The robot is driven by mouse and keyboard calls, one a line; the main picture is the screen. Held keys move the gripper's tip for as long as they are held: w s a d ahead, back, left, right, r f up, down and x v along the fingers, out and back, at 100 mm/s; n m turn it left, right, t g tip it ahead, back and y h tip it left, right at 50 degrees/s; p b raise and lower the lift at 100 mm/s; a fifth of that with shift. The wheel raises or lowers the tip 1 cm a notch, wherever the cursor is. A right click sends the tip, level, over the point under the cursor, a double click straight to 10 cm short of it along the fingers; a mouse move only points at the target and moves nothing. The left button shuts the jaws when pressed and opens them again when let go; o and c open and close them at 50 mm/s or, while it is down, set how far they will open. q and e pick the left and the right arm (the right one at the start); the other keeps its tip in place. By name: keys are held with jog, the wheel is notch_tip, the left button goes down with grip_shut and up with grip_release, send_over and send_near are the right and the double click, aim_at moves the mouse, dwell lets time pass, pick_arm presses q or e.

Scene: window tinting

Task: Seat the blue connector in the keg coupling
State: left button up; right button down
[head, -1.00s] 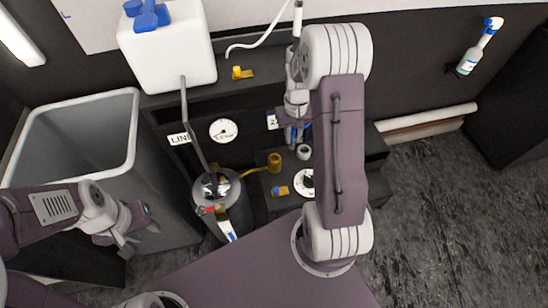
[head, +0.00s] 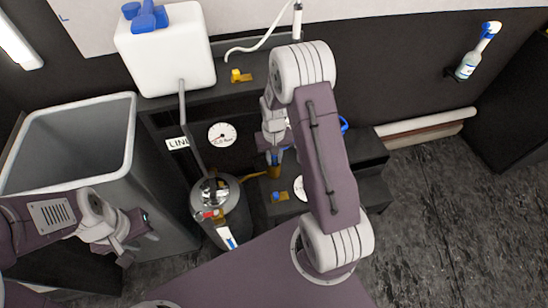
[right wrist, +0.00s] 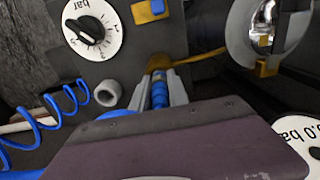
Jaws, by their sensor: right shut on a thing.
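My right gripper (head: 275,150) is shut on the blue connector, which shows between the fingers in the right wrist view (right wrist: 158,95). The brass keg coupling (head: 273,171) stands on the dark step, right at the fingertips. In the right wrist view the coupling (right wrist: 159,62) lies just past the connector's far end and is partly hidden. I cannot tell whether the connector is inside it or only in front of it. My left gripper (head: 137,245) is empty with its fingers apart, in front of the grey bin, far from the coupling.
A steel keg (head: 219,197) stands left of the coupling, joined by a yellow hose. A round dial (right wrist: 93,28), a grey ring socket (right wrist: 108,93) and a coiled blue hose (right wrist: 45,130) are nearby. A grey bin (head: 128,150) and white jug (head: 165,50) are left.

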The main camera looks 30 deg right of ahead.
jog(key=c, duration=1.3)
grip_release()
jog(key=shift+f, duration=0.15)
jog(key=shift+o, duration=0.2)
